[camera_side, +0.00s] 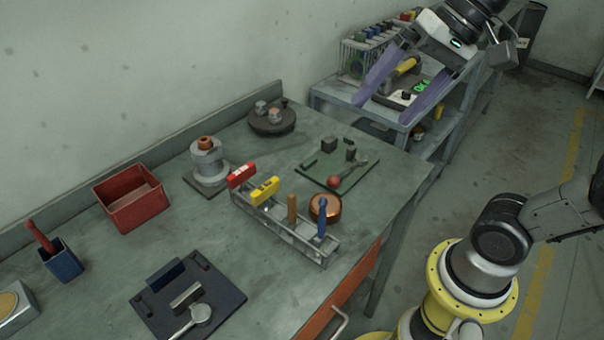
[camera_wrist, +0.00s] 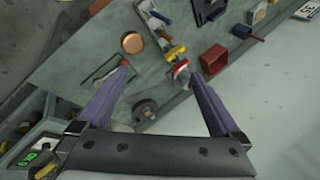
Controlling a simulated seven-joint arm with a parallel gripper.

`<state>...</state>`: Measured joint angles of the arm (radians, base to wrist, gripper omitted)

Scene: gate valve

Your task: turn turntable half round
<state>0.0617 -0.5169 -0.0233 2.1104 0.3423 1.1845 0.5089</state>
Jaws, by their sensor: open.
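The fingers also reach up the wrist view (camera_wrist: 154,70).
A grey valve (camera_side: 208,165) stands near the turntable. A rack with coloured handles (camera_side: 285,228), a copper bowl (camera_side: 325,207) and a green plate with small parts (camera_side: 330,182) are in front. A red bin (camera_side: 131,199) stands left. A side shelf (camera_side: 340,97) holds a meter and bottles.

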